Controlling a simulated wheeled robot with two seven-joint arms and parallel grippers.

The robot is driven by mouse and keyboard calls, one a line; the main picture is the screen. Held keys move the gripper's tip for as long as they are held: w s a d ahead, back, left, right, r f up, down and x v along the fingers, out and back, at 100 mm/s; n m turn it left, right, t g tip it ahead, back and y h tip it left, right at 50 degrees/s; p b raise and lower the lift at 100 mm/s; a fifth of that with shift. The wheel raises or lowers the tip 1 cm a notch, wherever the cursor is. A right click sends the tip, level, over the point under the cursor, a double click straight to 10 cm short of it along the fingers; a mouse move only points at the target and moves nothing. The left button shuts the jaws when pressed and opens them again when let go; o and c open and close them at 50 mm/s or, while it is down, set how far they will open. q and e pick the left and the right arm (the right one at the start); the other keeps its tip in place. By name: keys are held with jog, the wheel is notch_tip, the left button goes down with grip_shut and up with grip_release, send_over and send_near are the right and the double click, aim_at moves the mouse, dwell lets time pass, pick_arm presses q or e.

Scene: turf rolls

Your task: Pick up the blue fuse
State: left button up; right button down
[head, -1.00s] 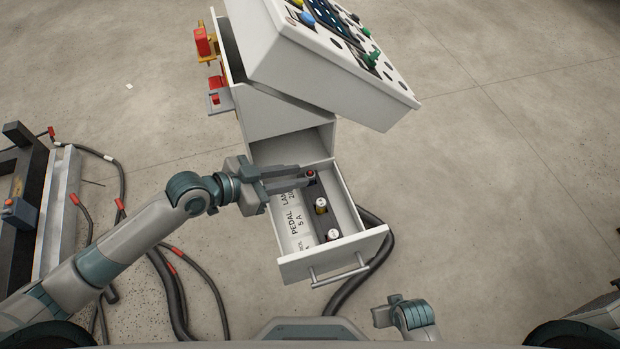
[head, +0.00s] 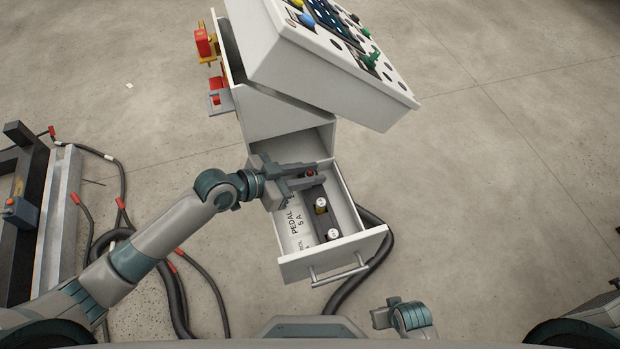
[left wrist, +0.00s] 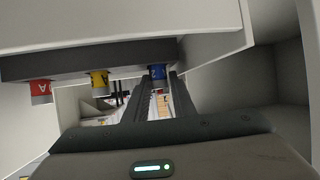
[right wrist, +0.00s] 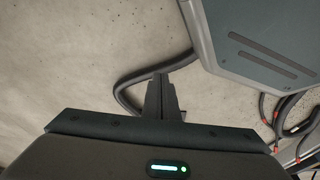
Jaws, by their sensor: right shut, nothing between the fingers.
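The blue fuse (left wrist: 158,76) sits in a dark rail (left wrist: 110,59) with a yellow fuse (left wrist: 99,80) and a red fuse (left wrist: 40,90). In the left wrist view it appears between the fingertips of my left gripper (left wrist: 158,88), which is open; I cannot tell whether either finger touches it. In the head view my left gripper (head: 316,174) reaches over the far end of the open drawer (head: 352,246). My right gripper (right wrist: 160,94) is shut and empty, away from the drawer.
The drawer belongs to a white control cabinet (head: 285,118) with a tilted button panel (head: 345,35) overhanging behind. Two white-topped fuses stand nearer the drawer front, beside a printed label (head: 296,225). The drawer has a front handle (head: 340,275). Black cables (head: 365,280) lie on the floor.

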aim_at(310, 173)
jog(key=shift+s, duration=0.1)
pick_arm(q)
grip_shut()
pick_arm(e)
jog(key=shift+s, duration=0.1)
pick_arm(q)
jog(key=shift+r, duration=0.15)
